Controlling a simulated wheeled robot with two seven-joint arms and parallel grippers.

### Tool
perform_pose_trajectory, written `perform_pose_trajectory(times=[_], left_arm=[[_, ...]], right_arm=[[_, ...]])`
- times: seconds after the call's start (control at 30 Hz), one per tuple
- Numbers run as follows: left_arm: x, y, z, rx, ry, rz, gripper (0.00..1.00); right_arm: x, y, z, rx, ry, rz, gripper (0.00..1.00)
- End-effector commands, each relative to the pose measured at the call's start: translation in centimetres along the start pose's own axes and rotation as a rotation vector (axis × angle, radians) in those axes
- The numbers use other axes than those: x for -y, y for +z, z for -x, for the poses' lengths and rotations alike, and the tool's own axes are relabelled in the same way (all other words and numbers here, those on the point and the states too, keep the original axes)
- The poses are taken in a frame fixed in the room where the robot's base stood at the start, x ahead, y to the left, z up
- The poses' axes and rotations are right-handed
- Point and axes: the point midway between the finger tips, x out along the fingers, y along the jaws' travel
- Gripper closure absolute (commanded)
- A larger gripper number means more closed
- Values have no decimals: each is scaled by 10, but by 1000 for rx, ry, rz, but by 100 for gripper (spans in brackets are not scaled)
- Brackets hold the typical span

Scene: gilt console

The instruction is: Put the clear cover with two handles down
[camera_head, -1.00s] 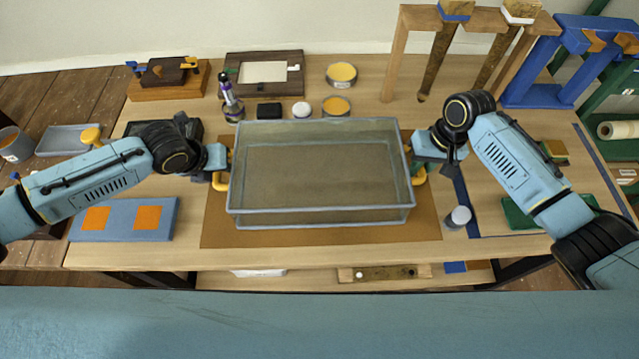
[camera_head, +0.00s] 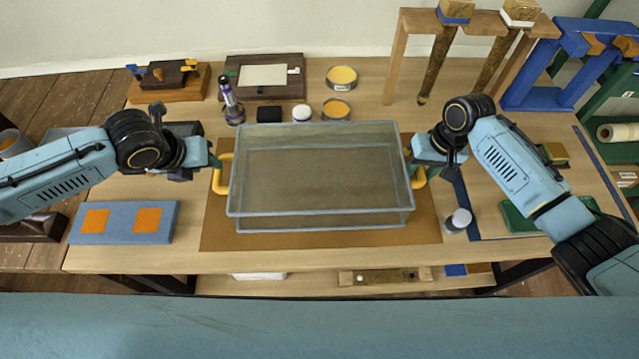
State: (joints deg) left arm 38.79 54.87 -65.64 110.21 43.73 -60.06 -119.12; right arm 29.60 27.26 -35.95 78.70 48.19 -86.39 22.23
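The clear cover (camera_head: 320,222), a see-through box with pale edges, rests on the brown mat (camera_head: 220,236) at the table's middle. It has a yellow handle (camera_head: 222,176) on its left side and another yellow handle (camera_head: 419,179) on its right. My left gripper (camera_head: 212,160) is just left of and behind the left handle, which shows clear of it; it appears open and empty. My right gripper (camera_head: 411,157) is at the right handle and hides its upper part. Whether its fingers are closed on the handle is hidden.
A grey cup (camera_head: 458,220) stands close to the cover's right. A blue board (camera_head: 122,222) with orange squares lies at left. Behind the cover are a purple bottle (camera_head: 231,103), a black block (camera_head: 269,114) and several tins. A wooden rack (camera_head: 396,60) stands at back right.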

Motion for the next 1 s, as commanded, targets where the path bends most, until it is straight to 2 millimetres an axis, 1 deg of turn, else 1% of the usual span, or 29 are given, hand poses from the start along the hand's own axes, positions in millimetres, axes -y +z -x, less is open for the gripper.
perform_pose_trajectory(times=[0.03,0.2,0.37,0.47,0.57,0.8,0.9,1.0], left_arm=[[0,0,11,2,-1,-1,62],[0,0,37,1,0,0,62],[0,0,48,0,0,0,62],[0,0,49,0,0,1,62],[0,0,49,-1,0,1,62],[0,0,49,-1,0,1,62],[0,0,49,-1,0,1,62],[0,0,49,-1,0,1,62]], right_arm=[[0,0,0,0,0,0,62],[0,0,0,0,0,0,62],[0,0,1,0,0,0,62],[0,-1,9,-2,0,1,62],[0,-1,26,-4,0,1,62],[0,-1,78,-4,1,1,62],[0,-1,96,-4,0,1,62],[0,0,109,-2,1,0,62]])
